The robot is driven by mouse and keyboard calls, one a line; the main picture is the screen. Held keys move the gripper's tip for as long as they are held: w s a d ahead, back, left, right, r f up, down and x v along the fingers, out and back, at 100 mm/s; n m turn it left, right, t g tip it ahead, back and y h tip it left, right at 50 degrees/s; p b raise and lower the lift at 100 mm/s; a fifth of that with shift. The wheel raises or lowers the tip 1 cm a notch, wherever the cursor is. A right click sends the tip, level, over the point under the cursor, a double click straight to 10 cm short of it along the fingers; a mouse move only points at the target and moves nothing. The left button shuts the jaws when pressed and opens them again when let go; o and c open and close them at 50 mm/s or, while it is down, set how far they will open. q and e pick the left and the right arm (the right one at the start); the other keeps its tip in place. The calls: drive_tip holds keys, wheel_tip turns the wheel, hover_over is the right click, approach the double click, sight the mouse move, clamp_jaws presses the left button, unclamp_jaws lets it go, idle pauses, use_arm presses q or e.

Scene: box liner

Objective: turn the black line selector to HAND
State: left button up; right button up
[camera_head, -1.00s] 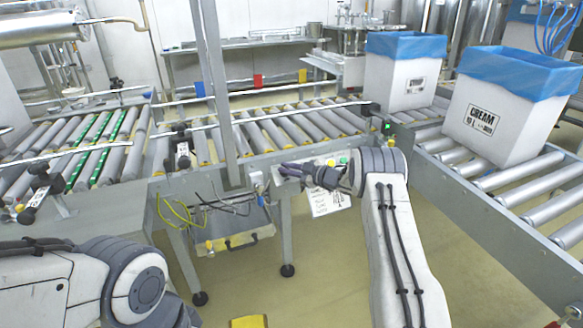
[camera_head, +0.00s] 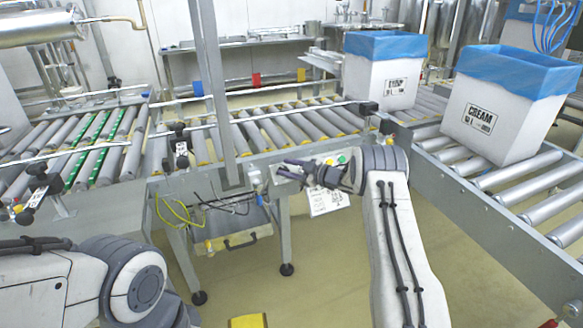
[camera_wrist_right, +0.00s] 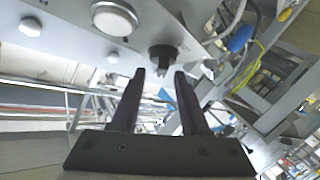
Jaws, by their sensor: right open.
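The black line selector (camera_wrist_right: 163,56) is a dark round knob on the grey control panel (camera_wrist_right: 65,30) in the right wrist view. My right gripper (camera_wrist_right: 160,73) is open, with its two dark fingertips apart and the knob seen just beyond the gap between them. I cannot tell whether the fingers touch it. In the head view my right gripper (camera_head: 283,170) is at the panel below the conveyor, and its fingers largely hide the selector. The HAND marking is not readable. My left arm shows at the lower left, but its gripper is out of view.
A large white button (camera_wrist_right: 115,18) sits beside the knob. A green button (camera_head: 342,159) shows on the panel. A white label sheet (camera_head: 328,198) hangs below. Blue-lined cartons (camera_head: 385,80) and (camera_head: 498,133) stand on the rollers. Loose cables and a tray (camera_head: 230,232) are left of the gripper.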

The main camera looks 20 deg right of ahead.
drive_tip(key=p+v, duration=0.2)
drive_tip(key=v, duration=0.8)
drive_tip(key=shift+w+d, duration=0.1)
